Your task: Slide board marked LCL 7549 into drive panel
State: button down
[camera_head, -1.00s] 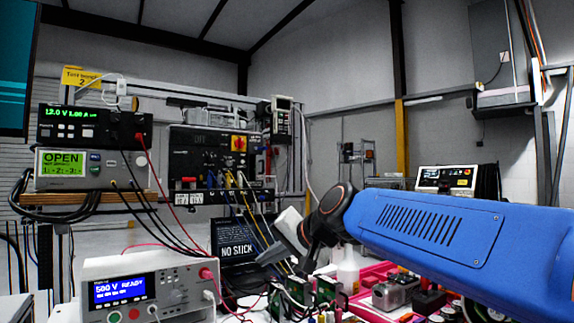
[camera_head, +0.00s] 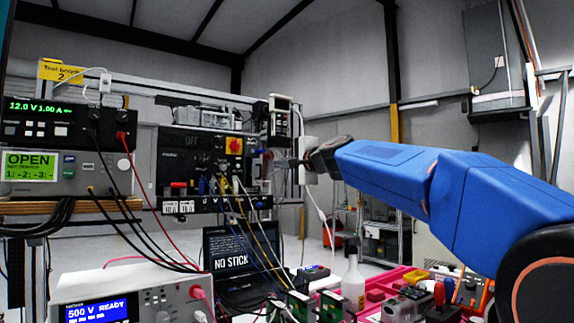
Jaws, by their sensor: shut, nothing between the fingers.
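The drive panel (camera_head: 175,158), a black box with a red and yellow rotary switch, stands on the bench frame left of centre; cables hang from its lower front. My gripper (camera_head: 282,162) reaches in from the right and points left towards the panel's right side. It is shut and empty; whether it touches anything there I cannot tell. Two green boards stand upright at the bottom of the view, a left one (camera_head: 299,305) and a right one (camera_head: 331,306). Their markings are too small to read, so I cannot tell which is LCL 7549.
A laptop (camera_head: 230,250) reading NO STICK sits below the panel. A white bottle (camera_head: 353,284) and a pink tray (camera_head: 385,281) with parts stand at the lower right. Instruments (camera_head: 65,125) are stacked at left. Loose cables cross in front of the panel.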

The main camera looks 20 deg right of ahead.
aim_at(260, 166)
jog(key=x, duration=0.9)
jog(key=shift+a, duration=0.1)
jog(key=shift+x, duration=2.6)
